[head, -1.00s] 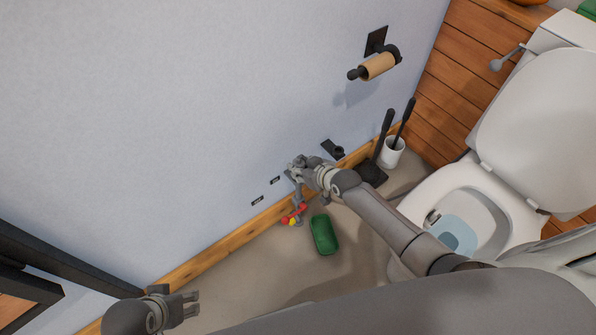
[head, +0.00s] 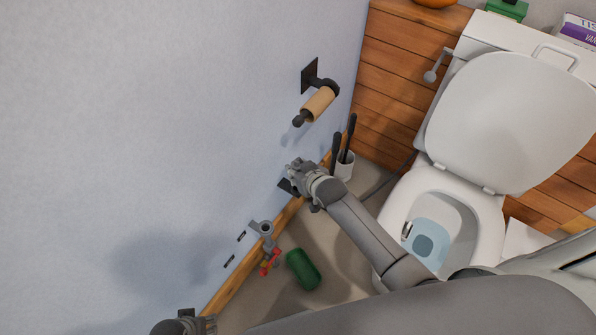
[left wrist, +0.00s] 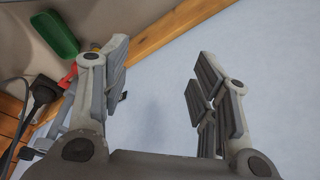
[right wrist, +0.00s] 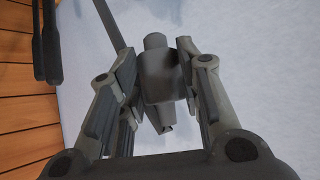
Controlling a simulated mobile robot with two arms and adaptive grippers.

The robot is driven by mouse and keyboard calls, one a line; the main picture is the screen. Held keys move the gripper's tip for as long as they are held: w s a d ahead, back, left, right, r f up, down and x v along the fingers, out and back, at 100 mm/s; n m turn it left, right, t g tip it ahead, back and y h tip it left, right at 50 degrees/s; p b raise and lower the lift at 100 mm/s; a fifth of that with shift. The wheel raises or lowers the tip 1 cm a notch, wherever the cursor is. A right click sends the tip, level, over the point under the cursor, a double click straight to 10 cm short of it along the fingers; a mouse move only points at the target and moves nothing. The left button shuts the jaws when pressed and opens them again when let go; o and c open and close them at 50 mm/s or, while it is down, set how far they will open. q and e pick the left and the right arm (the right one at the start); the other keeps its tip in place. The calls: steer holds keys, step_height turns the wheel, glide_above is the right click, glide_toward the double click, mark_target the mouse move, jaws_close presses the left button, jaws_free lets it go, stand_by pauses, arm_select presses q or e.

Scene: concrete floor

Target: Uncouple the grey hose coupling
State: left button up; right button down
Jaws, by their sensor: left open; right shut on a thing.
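The tap with a red handle (head: 272,262) sits low by the wall, and a grey round open fitting (head: 262,228) shows on top of it. My right gripper (head: 297,173) is up and to the right of this fitting, apart from it. In the right wrist view its fingers are shut on a grey coupling piece (right wrist: 160,80). My left gripper (head: 208,324) is at the bottom edge of the head view. In the left wrist view its fingers (left wrist: 160,80) are wide apart and empty. The red handle (left wrist: 68,76) shows partly behind its left finger.
A green rounded object (head: 303,270) lies on the floor beside the tap. A brush pot (head: 345,166) and toilet (head: 420,215) stand to the right. The wall at left is clear.

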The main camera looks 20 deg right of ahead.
arm_select(q)
steer(key=shift+s, duration=0.15)
arm_select(e)
steer(key=shift+s, duration=0.1)
steer(key=shift+r+p, duration=0.1)
steer(key=shift+p, duration=0.25)
steer(key=shift+f+b, duration=0.3)
step_height(320, 180, down, 2)
steer(key=shift+f+b, duration=0.25)
steer(key=shift+b, duration=0.6)
arm_select(q)
step_height(320, 180, up, 12)
steer(key=w+b, duration=0.1)
steer(key=b, duration=0.1)
steer(key=shift+w+r+t, duration=0.15)
steer(key=shift+t, duration=0.15)
arm_select(e)
steer(key=shift+f, duration=1.4)
